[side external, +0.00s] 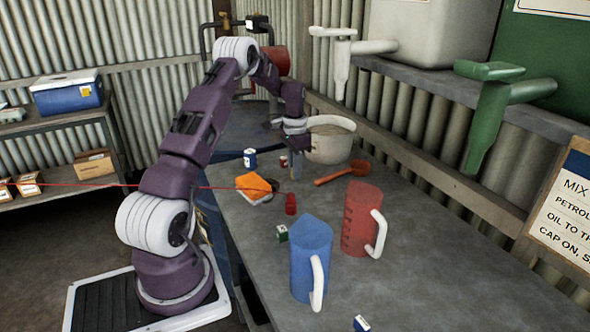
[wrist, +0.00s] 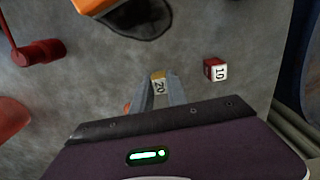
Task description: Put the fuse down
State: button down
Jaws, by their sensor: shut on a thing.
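My gripper (wrist: 160,90) is shut on a small yellow fuse marked 20 (wrist: 159,84), held between its fingertips in the wrist view. In the side external view my gripper (side external: 295,168) points down close over the bench, left of the white bucket. The held fuse cannot be made out there. A red and white fuse marked 10 (wrist: 216,70) lies on the bench to the right of my fingers in the wrist view. I cannot tell whether the held fuse touches the bench.
On the grey bench (side external: 420,235) stand a white bucket (side external: 330,145), blue jug (side external: 310,260) and red jug (side external: 358,222). The right front is mostly clear.

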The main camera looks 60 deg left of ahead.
jog(key=shift+f, duration=0.1)
jog(key=c, duration=1.3)
grip_release()
notch_tip(320, 180, up, 12)
jog(key=shift+r, duration=0.2)
